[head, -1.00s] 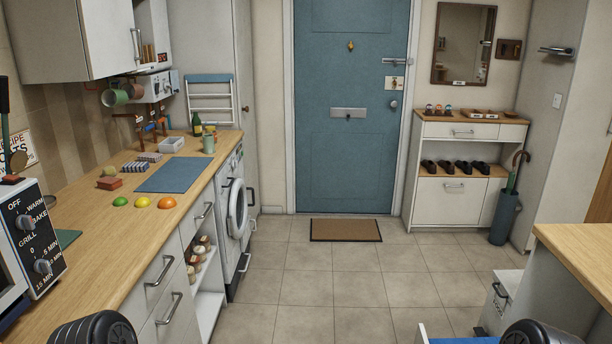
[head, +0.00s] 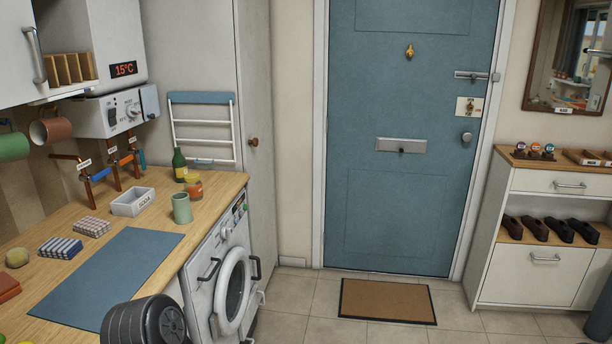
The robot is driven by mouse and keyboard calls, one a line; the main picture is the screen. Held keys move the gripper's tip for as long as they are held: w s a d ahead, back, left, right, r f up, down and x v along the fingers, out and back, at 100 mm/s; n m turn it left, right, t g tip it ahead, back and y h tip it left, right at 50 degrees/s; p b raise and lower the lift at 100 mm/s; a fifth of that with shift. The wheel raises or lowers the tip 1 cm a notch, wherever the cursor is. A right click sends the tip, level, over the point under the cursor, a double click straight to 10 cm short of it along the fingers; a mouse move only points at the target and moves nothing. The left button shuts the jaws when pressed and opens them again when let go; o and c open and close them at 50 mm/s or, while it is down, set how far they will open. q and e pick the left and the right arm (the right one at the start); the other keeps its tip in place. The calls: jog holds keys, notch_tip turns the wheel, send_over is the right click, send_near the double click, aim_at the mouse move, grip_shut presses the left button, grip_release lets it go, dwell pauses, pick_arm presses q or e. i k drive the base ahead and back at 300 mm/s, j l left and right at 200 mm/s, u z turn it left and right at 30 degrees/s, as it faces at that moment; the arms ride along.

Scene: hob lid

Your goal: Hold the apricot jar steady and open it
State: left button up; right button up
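A small orange jar (head: 194,190) with a paler top stands at the back of the wooden counter, next to the green bottle (head: 179,165) and behind a green cup (head: 182,208). It looks like the apricot jar, but its label is too small to read. Its top appears to be on. A dark rounded part of my own arm shows at the bottom edge, in front of the counter. Neither gripper is in view, and nothing touches the jar.
A blue mat (head: 112,270) lies on the wooden counter (head: 222,184). Pipes and a boiler (head: 115,110) are above. A washing machine (head: 228,275) stands below. The tiled floor ahead is open up to the doormat (head: 387,301).

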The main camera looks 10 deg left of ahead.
aim_at(194, 189)
jog(key=i+l+z, duration=0.1)
jog(key=i+z, duration=0.25)
jog(key=i, duration=0.3)
jog(key=i+z, duration=0.35)
jog(key=i, duration=0.3)
jog(key=i+j+z, duration=0.35)
jog(key=i, duration=0.3)
jog(key=i+u, duration=0.2)
jog(key=k+u, duration=0.1)
jog(key=u, duration=3.8)
